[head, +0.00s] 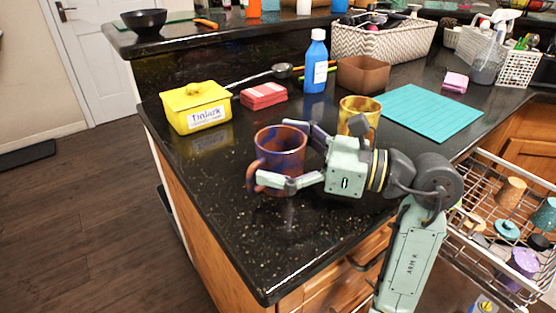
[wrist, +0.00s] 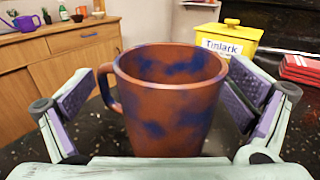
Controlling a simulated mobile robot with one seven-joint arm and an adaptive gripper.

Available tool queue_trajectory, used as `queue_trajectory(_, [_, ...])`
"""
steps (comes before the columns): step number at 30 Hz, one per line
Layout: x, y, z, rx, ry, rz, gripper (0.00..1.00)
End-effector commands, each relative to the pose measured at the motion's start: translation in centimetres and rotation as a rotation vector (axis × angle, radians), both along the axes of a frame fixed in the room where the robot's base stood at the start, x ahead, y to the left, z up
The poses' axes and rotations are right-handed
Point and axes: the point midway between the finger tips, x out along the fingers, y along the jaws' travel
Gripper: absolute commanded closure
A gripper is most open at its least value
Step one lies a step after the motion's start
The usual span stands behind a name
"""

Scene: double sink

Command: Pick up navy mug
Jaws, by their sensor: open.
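The navy mug (head: 283,150), rust-brown with navy blotches, stands upright on the dark countertop (head: 225,215) near its front left edge. Its handle points left toward the near edge. My gripper (head: 284,156) is open, with one finger on each side of the mug. In the wrist view the mug (wrist: 170,105) fills the middle between the spread finger pads, with a gap on the right. The left finger is close to the handle; I cannot tell whether they touch. The mug's base is partly hidden by my gripper.
A yellow mug (head: 360,112) stands just behind my gripper. A yellow lidded box (head: 195,107), red sponges (head: 263,96), a blue bottle (head: 316,65) and a brown bowl (head: 363,75) lie farther back. A teal mat (head: 432,112) is right; an open dish rack (head: 500,225) is below right.

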Motion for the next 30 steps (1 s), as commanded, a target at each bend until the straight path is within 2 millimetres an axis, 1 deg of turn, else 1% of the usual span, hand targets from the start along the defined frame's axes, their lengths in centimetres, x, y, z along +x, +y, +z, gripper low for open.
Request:
queue_trajectory(6, [0.02,0.04,-0.06,0.000,0.000,0.000,0.02])
queue_trajectory(30, [0.01,0.03,-0.06,0.000,0.000,0.000,0.55])
